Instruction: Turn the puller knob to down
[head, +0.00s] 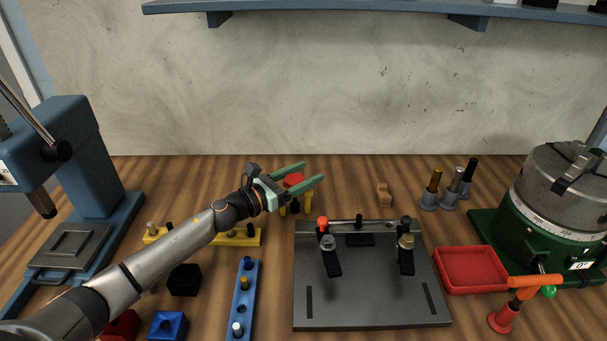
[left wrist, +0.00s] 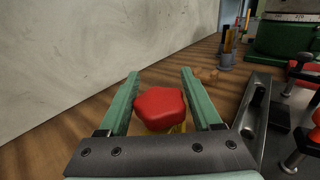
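The puller knob is a red, lobed knob (head: 293,179) on top of a small yellow stand (head: 283,208) at the back of the bench, left of the dark plate. It also shows in the left wrist view (left wrist: 160,108), with a bit of yellow under it. My left gripper (head: 312,172) has its two green fingers apart, one on each side of the knob. In the left wrist view the fingers (left wrist: 160,74) reach past the knob, with narrow gaps beside it. I cannot tell whether either finger touches it. My right gripper is not in view.
A dark fixture plate (head: 370,300) with toggle clamps stands right of the knob. A red tray (head: 470,270) and green rotary table (head: 550,235) are farther right. A blue press (head: 85,160) stands left. Yellow (head: 160,237) and blue (head: 242,300) peg strips lie near my left arm.

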